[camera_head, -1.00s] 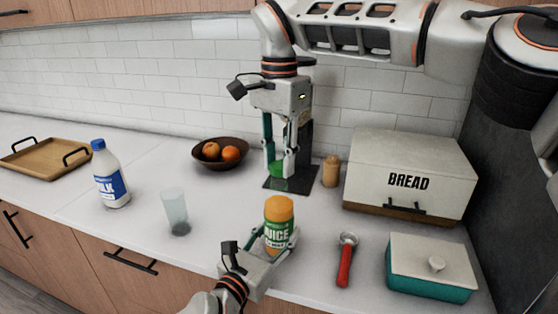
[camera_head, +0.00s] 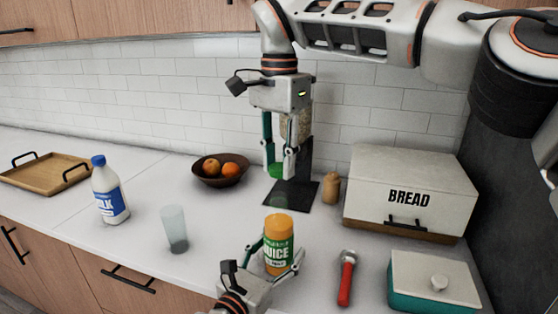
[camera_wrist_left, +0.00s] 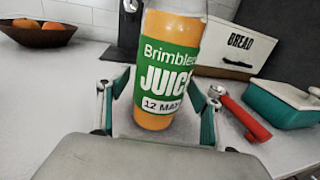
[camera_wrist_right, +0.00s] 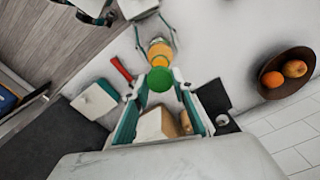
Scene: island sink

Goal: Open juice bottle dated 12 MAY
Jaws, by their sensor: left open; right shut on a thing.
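The juice bottle (camera_head: 278,246) stands upright on the counter. It is orange with a green and white label that reads "12 MAY" in the left wrist view (camera_wrist_left: 165,80). Its top looks orange in the head view. My left gripper (camera_head: 277,260) is open around its lower part, one finger on each side. My right gripper (camera_head: 280,168) points down above the counter, behind the bottle, and is shut on a round green lid (camera_wrist_right: 158,80). The lid also shows at its fingertips in the head view (camera_head: 276,171).
A red-handled tool (camera_head: 346,280) and a teal dish (camera_head: 432,284) lie right of the bottle, with the bread box (camera_head: 409,185) behind. A frosted glass (camera_head: 174,230), milk bottle (camera_head: 109,190), fruit bowl (camera_head: 218,180) and tray (camera_head: 45,167) stand left. A black stand (camera_head: 304,192) is behind my right gripper.

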